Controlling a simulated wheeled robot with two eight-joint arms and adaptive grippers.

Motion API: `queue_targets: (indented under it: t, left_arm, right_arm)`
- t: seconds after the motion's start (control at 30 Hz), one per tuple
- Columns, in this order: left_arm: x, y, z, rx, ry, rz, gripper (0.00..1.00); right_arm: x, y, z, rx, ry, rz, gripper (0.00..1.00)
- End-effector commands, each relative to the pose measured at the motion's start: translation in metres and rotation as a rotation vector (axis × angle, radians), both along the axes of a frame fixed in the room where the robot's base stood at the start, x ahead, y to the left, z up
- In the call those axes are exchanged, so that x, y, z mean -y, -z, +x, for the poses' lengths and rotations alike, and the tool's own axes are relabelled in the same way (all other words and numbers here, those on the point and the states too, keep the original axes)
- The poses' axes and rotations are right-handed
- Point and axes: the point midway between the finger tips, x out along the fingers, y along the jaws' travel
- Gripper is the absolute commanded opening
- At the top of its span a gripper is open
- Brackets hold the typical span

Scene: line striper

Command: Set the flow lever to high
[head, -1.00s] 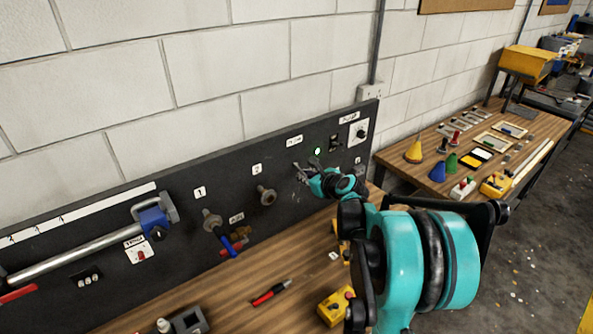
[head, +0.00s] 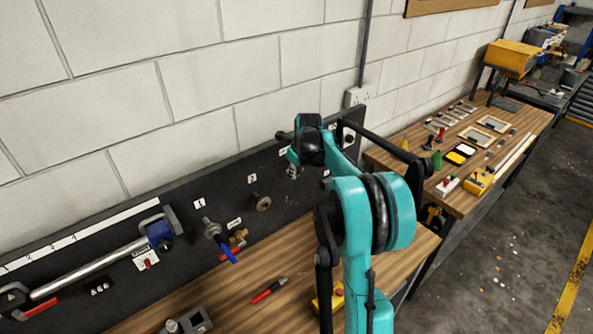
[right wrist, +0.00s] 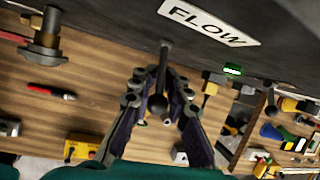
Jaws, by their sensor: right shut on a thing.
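The flow lever (right wrist: 160,85) is a dark rod with a round knob, standing out from the dark panel beside the FLOW label (right wrist: 208,22) in the right wrist view. My right gripper (right wrist: 160,100) has its two fingers on either side of the lever and is shut on it. In the head view the right gripper (head: 292,172) is at the panel, partly covered by my own wrist, and the lever cannot be made out there. My left gripper is not in view.
A small green light (right wrist: 232,70) glows on the panel right of the lever. A blue-handled valve (head: 222,240) and a round knob (head: 262,203) are left along the panel. A red pen (head: 268,290) and a yellow box (right wrist: 80,148) lie on the wooden bench.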

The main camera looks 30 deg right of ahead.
Motion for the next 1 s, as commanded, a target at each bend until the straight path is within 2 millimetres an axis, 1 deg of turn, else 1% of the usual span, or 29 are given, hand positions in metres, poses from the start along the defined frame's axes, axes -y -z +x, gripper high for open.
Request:
queue_targets:
  t: [0.17,0.63,0.67,0.7,0.73,1.0]
  left_arm:
    - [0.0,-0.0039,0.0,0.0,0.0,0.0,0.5]
    - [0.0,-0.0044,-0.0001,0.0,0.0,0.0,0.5]
    - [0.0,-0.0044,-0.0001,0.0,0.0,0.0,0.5]
    - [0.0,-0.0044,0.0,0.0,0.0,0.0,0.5]
    - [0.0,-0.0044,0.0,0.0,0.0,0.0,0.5]
    - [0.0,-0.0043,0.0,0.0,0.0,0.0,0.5]
  right_arm:
    - [0.0001,-0.0026,0.0026,-0.034,-0.001,-0.003,0.0]
    - [0.0003,-0.0028,0.0027,-0.044,-0.002,-0.005,0.0]
    - [0.0003,-0.0028,0.0027,-0.043,-0.001,-0.006,0.22]
    - [0.0003,-0.0028,0.0027,-0.044,-0.002,-0.005,0.33]
    - [0.0003,-0.0027,0.0027,-0.044,-0.002,-0.005,0.37]
    - [-0.0001,-0.0025,0.0019,-0.045,-0.001,-0.004,0.37]
